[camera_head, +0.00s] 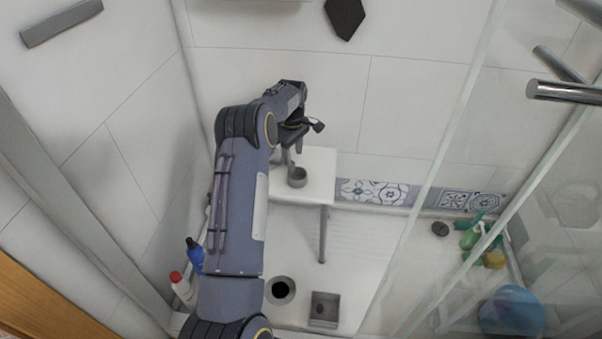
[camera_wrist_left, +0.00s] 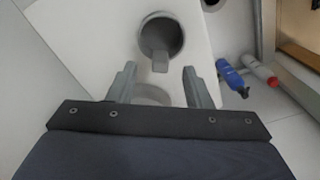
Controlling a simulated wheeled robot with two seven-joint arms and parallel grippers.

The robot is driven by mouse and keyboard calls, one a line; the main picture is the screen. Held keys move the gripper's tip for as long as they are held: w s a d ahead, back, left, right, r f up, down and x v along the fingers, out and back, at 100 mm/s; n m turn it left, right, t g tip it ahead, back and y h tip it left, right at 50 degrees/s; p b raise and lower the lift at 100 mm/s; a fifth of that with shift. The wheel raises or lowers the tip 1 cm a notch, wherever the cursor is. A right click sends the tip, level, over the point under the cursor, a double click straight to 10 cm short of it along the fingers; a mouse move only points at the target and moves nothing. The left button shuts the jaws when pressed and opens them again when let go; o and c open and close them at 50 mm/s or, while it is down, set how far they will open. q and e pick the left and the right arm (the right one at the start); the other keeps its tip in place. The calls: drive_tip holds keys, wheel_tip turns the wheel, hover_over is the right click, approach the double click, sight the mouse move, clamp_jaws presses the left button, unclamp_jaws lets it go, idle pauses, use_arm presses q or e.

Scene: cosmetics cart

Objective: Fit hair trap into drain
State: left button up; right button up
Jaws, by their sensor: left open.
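The hair trap looks like a small grey round cup (camera_head: 297,179) with an upright tab, standing on the white stool (camera_head: 318,160). In the left wrist view the cup (camera_wrist_left: 176,36) has a dark inside, and its tab points toward me. My left gripper (camera_wrist_left: 159,72) is open, its two fingers on either side of the line of the tab; I cannot tell whether they touch it. In the head view the left gripper (camera_head: 296,142) is just above the cup. The drain is a round dark hole with a grey ring (camera_head: 281,303) in the shower floor. My right gripper is not in view.
A square grey piece with a dark hole (camera_head: 331,299) lies right of the drain. A glass panel (camera_head: 440,190) borders the right. Green bottles (camera_head: 471,238) and a blue basin (camera_head: 511,313) lie beyond.

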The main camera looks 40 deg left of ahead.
sight(293, 162)
use_arm(q)
wheel_tip(293, 162, down, 6)
drive_tip(key=shift+r+b, duration=0.25)
drive_tip(key=shift+b, duration=0.5)
drive_tip(key=shift+c, duration=0.2)
clamp_jaws()
